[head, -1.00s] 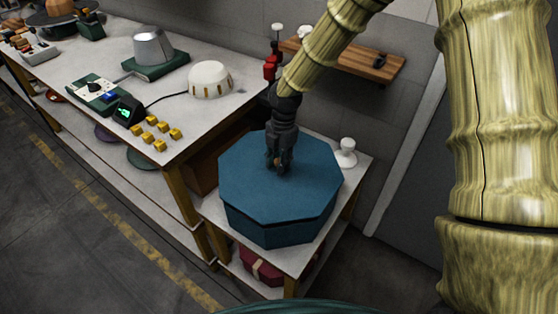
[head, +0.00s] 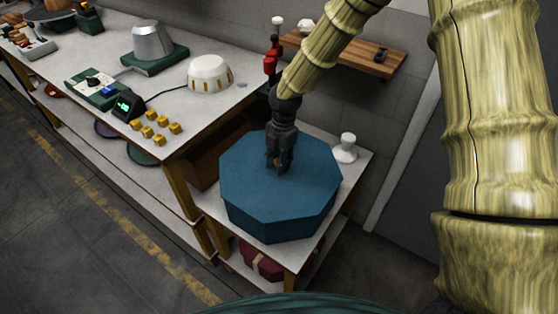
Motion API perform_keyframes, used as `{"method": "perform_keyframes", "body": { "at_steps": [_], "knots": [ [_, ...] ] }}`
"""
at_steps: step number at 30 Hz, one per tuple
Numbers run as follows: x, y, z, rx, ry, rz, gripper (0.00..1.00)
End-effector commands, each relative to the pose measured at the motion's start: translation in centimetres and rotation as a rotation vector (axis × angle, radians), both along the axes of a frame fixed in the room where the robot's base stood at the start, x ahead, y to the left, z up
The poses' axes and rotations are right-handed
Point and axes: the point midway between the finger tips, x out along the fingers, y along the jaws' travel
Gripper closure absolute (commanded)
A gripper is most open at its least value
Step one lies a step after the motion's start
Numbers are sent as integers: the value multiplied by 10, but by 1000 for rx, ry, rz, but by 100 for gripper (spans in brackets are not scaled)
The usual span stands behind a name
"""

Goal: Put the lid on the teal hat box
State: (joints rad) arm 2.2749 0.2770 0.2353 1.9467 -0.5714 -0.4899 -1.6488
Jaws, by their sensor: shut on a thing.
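The octagonal teal lid (head: 246,183) lies over the teal hat box (head: 285,228), roughly lined up with its sides. The box stands on the small white table at the end of the long bench. My gripper (head: 279,168) points down at the middle of the lid and is shut on its small handle, which the fingers mostly hide. The lid looks level. I cannot tell from this view whether its rim is fully seated on the box or slightly above it.
A white knobbed stand (head: 346,150) is just behind the box, at the right. The long bench (head: 225,105) at left carries a white dome (head: 209,74), yellow blocks (head: 158,128) and a small display (head: 128,106). A wooden wall shelf (head: 362,59) is behind my arm. A red box (head: 262,264) sits below.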

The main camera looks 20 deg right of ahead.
Motion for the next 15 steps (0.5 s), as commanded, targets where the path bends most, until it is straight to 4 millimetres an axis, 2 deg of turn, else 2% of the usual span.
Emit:
{"method": "perform_keyframes", "body": {
  "at_steps": [12,13,15],
  "knots": [
    [0,0,-4,0,0,0,99],
    [0,0,-4,0,0,0,68],
    [0,0,-4,0,0,0,55]
  ]
}}
